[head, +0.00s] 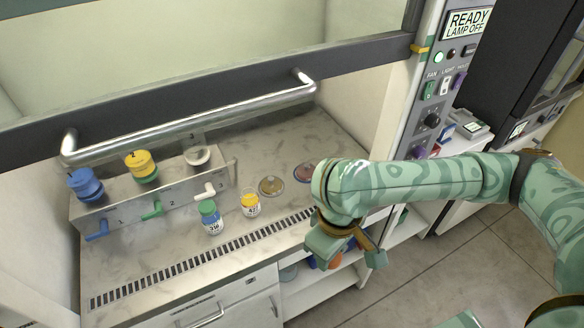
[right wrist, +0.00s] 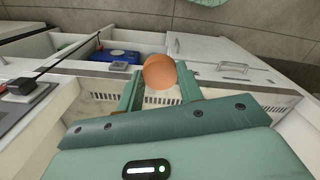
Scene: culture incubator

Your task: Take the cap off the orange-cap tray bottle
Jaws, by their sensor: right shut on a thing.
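My right gripper (head: 350,252) is in front of the cabinet's right front edge in the head view. In the right wrist view its two fingers (right wrist: 160,84) are shut on a round orange cap (right wrist: 160,70), which sits at the fingertips. Whether a bottle is under the cap is hidden. A green-cap bottle (head: 210,217) and a yellow-cap bottle (head: 250,204) stand upright on the worktop (head: 290,150), apart from the gripper. My left gripper is in neither view.
A stand with numbered valves (head: 165,198) holds a blue container (head: 86,186) and a yellow one (head: 141,163). Two dishes (head: 271,186) (head: 304,172) lie on the worktop. The raised sash handle (head: 190,115) crosses above. Open shelves (head: 320,290) are below my right gripper.

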